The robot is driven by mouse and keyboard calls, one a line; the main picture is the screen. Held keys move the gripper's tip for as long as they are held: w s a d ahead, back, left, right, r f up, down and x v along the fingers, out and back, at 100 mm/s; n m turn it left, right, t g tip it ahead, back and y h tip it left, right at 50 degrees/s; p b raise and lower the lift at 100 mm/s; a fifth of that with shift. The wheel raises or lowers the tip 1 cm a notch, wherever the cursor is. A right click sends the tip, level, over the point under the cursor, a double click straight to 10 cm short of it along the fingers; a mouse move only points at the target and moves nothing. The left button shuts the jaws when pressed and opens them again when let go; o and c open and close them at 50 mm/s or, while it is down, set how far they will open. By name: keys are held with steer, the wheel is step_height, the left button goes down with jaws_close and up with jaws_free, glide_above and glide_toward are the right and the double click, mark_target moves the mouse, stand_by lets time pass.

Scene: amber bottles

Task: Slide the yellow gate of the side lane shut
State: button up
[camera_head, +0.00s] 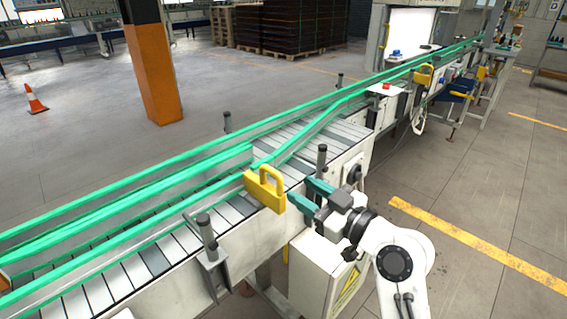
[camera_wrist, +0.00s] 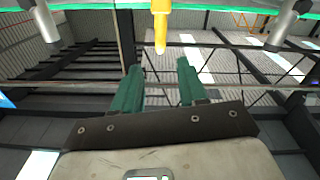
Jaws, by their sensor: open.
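The yellow gate (camera_head: 265,189) is a plate with a loop handle on the near side of the conveyor, in the middle of the head view. In the wrist view a yellow part (camera_wrist: 160,25) shows at the top centre, ahead of the fingers. My gripper (camera_head: 299,193) is just right of the gate, with its teal fingers pointing toward the conveyor. In the wrist view my gripper (camera_wrist: 158,82) has its two fingers apart, with nothing between them. I cannot tell whether a finger touches the gate.
Green guide rails (camera_head: 130,205) run along the slatted conveyor (camera_head: 165,252). Dark posts (camera_head: 207,233) on brackets stand along its near side. Another yellow handle (camera_head: 423,75) is farther down the line. A white cabinet (camera_head: 318,280) stands below my gripper.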

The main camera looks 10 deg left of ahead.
mark_target(280, 176)
steer(key=p+x, duration=0.2)
steer(key=x, duration=0.8)
steer(key=shift+w+a+p, duration=0.15)
steer(key=shift+a+p, duration=0.2)
steer(key=shift+c, duration=0.3)
steer(key=shift+r, duration=0.1)
jaws_close()
